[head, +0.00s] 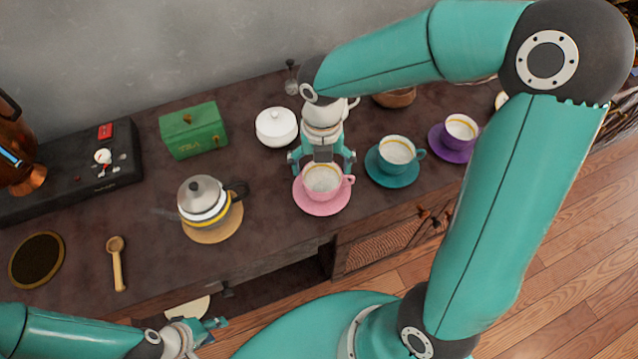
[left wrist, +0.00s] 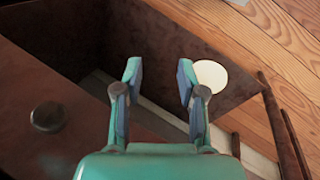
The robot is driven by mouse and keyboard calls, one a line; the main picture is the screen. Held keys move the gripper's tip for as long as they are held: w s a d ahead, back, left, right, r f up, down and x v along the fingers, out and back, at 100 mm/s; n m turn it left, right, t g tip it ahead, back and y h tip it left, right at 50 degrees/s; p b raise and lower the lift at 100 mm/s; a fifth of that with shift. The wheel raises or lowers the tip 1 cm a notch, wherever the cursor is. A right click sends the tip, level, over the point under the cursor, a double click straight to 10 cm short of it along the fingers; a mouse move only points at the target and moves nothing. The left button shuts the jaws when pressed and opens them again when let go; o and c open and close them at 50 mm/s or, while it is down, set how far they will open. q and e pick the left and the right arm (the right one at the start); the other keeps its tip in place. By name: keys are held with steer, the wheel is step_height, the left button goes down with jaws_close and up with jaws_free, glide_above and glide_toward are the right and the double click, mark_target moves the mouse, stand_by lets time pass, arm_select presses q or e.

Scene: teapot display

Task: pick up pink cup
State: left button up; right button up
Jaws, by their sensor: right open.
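The pink cup (head: 322,180) stands upright on a pink saucer (head: 318,207) near the front middle of the table in the head view. My right gripper (head: 322,168) points down over the cup from behind, its fingers open, one to each side of the cup's back. I cannot tell whether the fingers touch the cup. The cup's handle points right. My left gripper (head: 213,332) is low at the bottom left, in front of the table. The left wrist view shows its two fingers (left wrist: 159,85) apart with nothing between them.
A teal cup (head: 397,150) and a purple cup (head: 460,128) stand on saucers to the right. A teapot (head: 204,203) stands to the left on a round mat. A white lidded pot (head: 276,128) and a green box (head: 194,130) are behind. An open drawer or compartment shows below the table's front edge.

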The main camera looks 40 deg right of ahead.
mark_target(321, 187)
step_height(321, 187, down, 6)
steer(key=shift+r+b, duration=0.1)
steer(key=shift+b, duration=0.4)
steer(key=c, duration=0.9)
